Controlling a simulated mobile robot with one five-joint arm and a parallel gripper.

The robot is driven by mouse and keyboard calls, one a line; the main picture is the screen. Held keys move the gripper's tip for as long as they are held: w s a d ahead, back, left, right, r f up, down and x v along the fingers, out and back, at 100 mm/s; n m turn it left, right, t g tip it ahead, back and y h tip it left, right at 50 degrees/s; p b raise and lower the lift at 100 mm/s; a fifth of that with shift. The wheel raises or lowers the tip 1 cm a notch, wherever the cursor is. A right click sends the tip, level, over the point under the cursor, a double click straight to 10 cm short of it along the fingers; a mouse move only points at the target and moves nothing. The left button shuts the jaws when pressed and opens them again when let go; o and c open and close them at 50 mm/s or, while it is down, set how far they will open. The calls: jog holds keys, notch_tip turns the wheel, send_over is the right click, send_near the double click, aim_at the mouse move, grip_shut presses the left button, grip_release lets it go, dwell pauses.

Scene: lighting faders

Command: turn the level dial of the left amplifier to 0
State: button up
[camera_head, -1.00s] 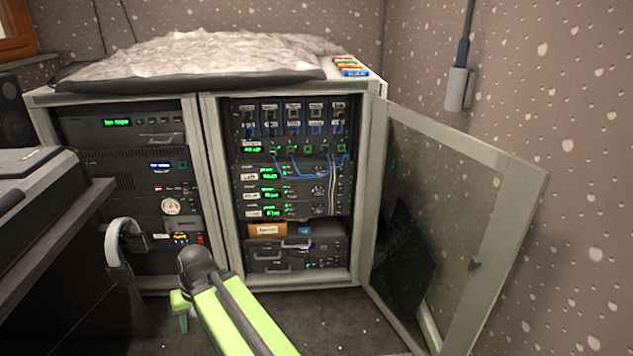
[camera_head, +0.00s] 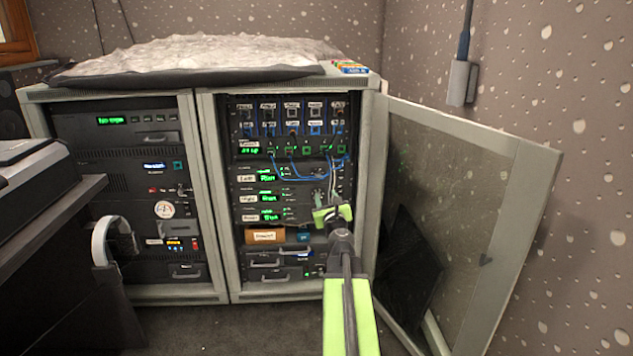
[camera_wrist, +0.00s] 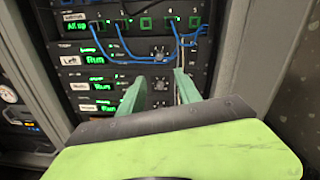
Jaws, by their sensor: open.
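The left amplifier (camera_head: 300,172) is the black unit with the "Left" label and a green display, below the patch unit in the open right-hand rack. It also shows in the wrist view (camera_wrist: 122,58), with its level dial (camera_wrist: 160,50) right of the display. The dial's setting is too small to read. My gripper (camera_head: 333,212) is open in front of the amplifiers. In the wrist view its green fingers (camera_wrist: 158,83) stand apart, with the lower amplifiers' dials between them and the left amplifier's dial above. It looks apart from the dial.
Two similar amplifiers stand below the left one. Blue and white cables (camera_wrist: 180,62) hang down near the dials. The open glass door (camera_head: 455,200) stands to the right. Headphones (camera_head: 103,240) hang at the desk on the left. Bare floor lies before the racks.

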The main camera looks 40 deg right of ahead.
aim_at(318, 176)
jog(key=x, duration=1.5)
jog(key=shift+w, duration=0.1)
